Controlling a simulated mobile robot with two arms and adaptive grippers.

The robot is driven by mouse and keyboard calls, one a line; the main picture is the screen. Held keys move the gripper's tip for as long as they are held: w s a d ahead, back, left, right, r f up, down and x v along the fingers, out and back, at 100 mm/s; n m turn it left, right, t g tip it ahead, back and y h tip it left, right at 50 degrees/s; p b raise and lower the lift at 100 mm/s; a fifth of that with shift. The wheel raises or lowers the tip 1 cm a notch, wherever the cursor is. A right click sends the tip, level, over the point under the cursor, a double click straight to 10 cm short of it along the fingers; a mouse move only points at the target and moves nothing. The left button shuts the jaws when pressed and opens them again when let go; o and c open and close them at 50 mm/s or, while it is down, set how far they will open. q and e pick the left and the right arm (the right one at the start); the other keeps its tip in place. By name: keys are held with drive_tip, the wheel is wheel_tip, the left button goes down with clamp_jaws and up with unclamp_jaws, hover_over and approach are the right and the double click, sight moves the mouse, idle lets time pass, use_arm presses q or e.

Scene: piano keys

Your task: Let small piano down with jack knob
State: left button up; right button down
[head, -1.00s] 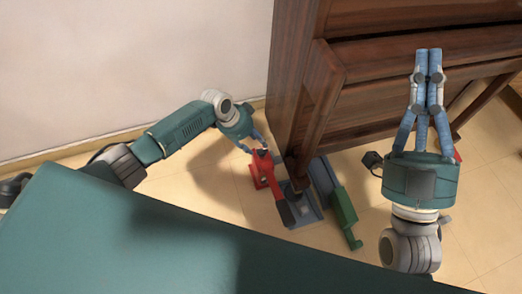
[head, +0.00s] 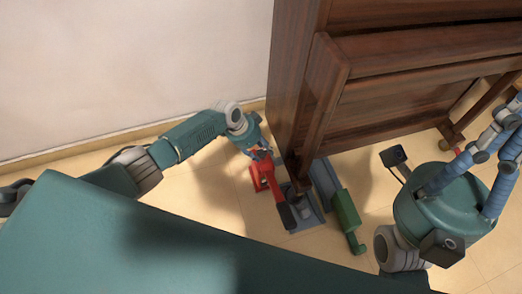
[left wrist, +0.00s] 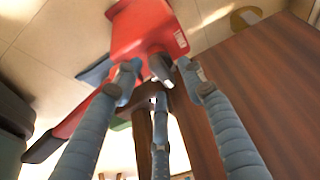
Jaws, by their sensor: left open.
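The small piano (head: 395,85) is dark brown wood and stands upright near the wall. A red jack (head: 265,178) with a dark-ended arm (head: 287,215) is on the floor at its left corner; its red body fills the top of the left wrist view (left wrist: 146,28). A small dark knob (left wrist: 161,69) sticks out of that body. My left gripper (head: 260,154) is at the jack's top, with its open fingers (left wrist: 158,76) spread around the knob. Contact is unclear. My right gripper (head: 510,118) is at the right edge, its fingers partly cut off.
A blue-grey base (head: 306,216) lies under the piano's corner. A green-handled piece (head: 345,210) stands right of the jack. The wall (head: 130,70) is close behind. My green body covers the lower left. Tiled floor is bare around the jack.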

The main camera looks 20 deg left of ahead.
use_arm(q)
clamp_jaws()
